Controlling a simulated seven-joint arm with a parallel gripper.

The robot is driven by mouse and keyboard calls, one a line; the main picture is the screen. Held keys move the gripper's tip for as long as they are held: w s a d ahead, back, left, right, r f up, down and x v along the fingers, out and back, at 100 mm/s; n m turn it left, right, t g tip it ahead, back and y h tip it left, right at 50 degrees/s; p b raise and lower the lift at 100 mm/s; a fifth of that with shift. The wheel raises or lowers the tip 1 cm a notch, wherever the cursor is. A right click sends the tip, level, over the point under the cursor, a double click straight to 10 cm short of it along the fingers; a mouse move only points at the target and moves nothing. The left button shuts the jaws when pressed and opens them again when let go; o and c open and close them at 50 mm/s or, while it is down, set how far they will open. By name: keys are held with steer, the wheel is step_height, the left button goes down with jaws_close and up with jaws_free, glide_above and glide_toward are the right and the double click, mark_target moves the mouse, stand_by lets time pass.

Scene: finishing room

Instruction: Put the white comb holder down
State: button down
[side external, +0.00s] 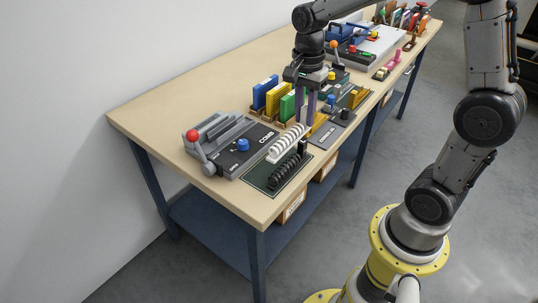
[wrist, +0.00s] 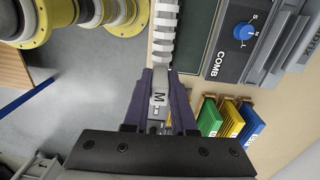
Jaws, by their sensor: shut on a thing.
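The white comb holder (side external: 287,143) is a ribbed white bar. Its far end is between the purple fingers of my gripper (side external: 305,118), which is shut on it. The holder is beside the grey COMB machine (side external: 236,148), just behind a black ribbed comb (side external: 285,171) on a dark green mat (side external: 262,183). I cannot tell whether its underside touches anything.
Blue, yellow and green upright boards (side external: 272,98) stand in a rack behind the gripper. A red-knobbed lever (side external: 193,137) rises from the COMB machine. A grey pad (side external: 328,132) lies right of the holder. The tabletop's left corner (side external: 135,117) is bare.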

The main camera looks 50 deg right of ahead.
steer(key=s, duration=0.6)
steer(key=w+f, duration=0.2)
steer(key=w, duration=0.2)
steer(key=w+d+f, duration=0.1)
steer(key=w+f, duration=0.2)
steer(key=w, duration=0.1)
steer(key=w+d+f, duration=0.1)
steer(key=w+f, duration=0.2)
steer(key=w, duration=0.1)
steer(key=shift+w+d+f, duration=0.15)
steer(key=shift+w+d, duration=0.05)
steer(key=shift+w, duration=0.1)
steer(key=shift+w+d+f, duration=0.1)
steer(key=shift+w+f, duration=0.4)
steer(key=shift+f, duration=0.1)
steer(key=shift+w+f, duration=0.15)
steer(key=shift+f, duration=1.55)
steer(key=shift+f, duration=0.2)
steer(key=c, duration=1)
jaws_free()
